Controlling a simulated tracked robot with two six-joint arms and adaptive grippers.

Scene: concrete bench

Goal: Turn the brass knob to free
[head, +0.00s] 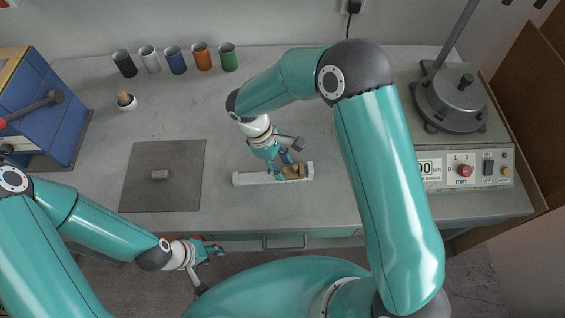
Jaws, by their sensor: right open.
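The brass knob (294,172) sits on a narrow white plate (248,179) lying near the front of the bench. My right gripper (286,162) reaches down over the knob from the upper left, with its fingers apart. The fingers hide part of the knob, and I cannot tell if they touch it. Any marking for free on the plate is too small to read. My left gripper (207,264) is open and empty in front of the bench's front edge, well away from the knob.
Several coloured cups (177,60) stand along the back. A blue cabinet (45,112) is at the left, a machine with a control panel (463,168) at the right.

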